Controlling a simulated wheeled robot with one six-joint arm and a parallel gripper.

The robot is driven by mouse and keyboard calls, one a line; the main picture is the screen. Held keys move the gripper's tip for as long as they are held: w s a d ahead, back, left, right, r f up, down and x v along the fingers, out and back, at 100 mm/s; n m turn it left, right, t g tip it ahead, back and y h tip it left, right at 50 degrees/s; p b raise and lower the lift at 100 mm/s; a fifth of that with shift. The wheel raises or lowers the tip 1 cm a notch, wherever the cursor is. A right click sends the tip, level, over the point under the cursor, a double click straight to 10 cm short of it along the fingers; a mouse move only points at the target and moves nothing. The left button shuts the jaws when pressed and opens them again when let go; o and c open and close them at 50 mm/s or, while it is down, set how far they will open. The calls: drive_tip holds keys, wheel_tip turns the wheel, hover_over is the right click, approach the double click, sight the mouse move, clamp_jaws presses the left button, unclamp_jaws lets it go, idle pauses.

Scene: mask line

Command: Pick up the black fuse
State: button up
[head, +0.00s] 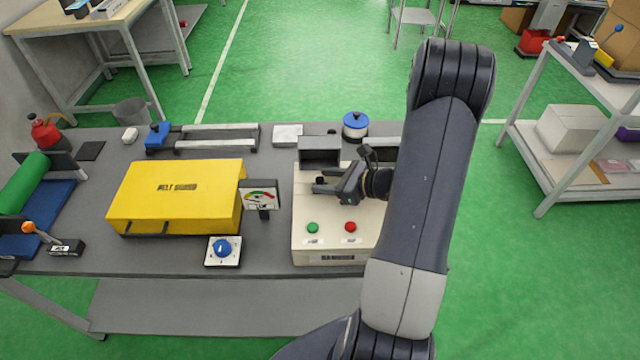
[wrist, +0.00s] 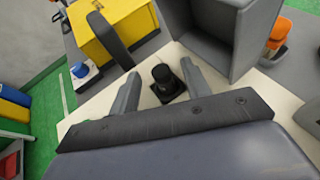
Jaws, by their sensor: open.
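The black fuse (wrist: 162,74) stands upright in a dark square base on the cream control box (head: 304,232). In the wrist view it is between the two fingers of my gripper (wrist: 160,70), with a gap on each side. My gripper (head: 322,184) is open, low over the cream box in the head view. A small dark top, likely the fuse (head: 321,180), shows at its fingertips there.
A grey open-fronted housing (head: 320,145) stands just behind the fuse, close to the fingers. A yellow case (head: 175,195) and a gauge (head: 261,198) are to the left. Green (head: 313,228) and red (head: 350,227) buttons sit at the front of the box.

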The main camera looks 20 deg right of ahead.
sight(314, 181)
drive_tip(key=p+x, duration=0.1)
drive_tip(key=x, duration=0.3)
drive_tip(key=shift+w+f, duration=0.1)
drive_tip(key=shift+f, duration=0.15)
clamp_jaws()
